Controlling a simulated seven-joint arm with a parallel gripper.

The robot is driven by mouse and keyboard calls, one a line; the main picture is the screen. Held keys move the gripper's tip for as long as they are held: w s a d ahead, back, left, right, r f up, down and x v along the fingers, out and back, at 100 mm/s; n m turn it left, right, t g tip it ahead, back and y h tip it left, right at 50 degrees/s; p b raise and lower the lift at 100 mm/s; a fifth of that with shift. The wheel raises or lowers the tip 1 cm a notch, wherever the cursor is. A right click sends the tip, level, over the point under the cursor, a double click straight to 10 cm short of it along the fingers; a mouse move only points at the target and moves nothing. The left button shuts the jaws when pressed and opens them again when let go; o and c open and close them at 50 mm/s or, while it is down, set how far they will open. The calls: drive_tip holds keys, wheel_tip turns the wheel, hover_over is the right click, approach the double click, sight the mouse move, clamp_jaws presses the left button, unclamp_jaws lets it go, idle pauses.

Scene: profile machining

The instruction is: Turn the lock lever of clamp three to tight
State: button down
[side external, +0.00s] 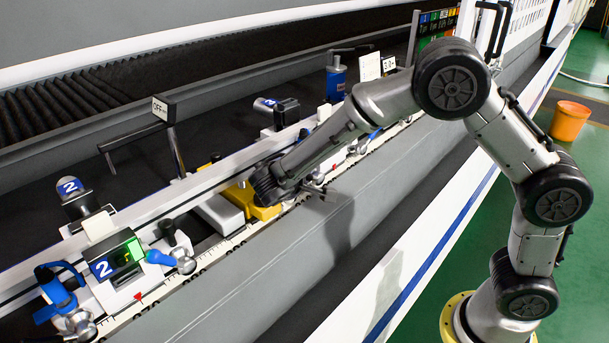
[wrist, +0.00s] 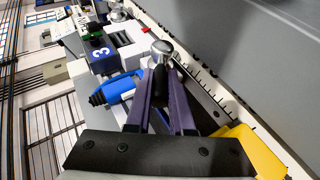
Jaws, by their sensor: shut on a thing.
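Clamp three shows in the wrist view by its blue number plate (wrist: 100,52), with white and black body parts around it. A lever with a round silver knob (wrist: 162,49) and a dark stem stands at its near side. My gripper (wrist: 161,74) has its two purple fingers closed around the stem, just below the knob. In the side view, my gripper (side external: 318,184) is low over the rail, and my arm hides most of clamp three.
Clamp two (side external: 118,268) with blue handles and silver knobs stands at the lower left. A yellow block (side external: 262,209) sits close to my wrist and also shows in the wrist view (wrist: 250,150). The scale rail (side external: 215,255) runs along the front. A grey ledge (side external: 270,262) in front is clear.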

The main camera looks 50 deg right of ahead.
drive_tip(key=shift+s+d, duration=0.1)
drive_tip(key=shift+d, duration=0.05)
drive_tip(key=c, duration=0.8)
unclamp_jaws()
drive_tip(key=v, duration=1.4)
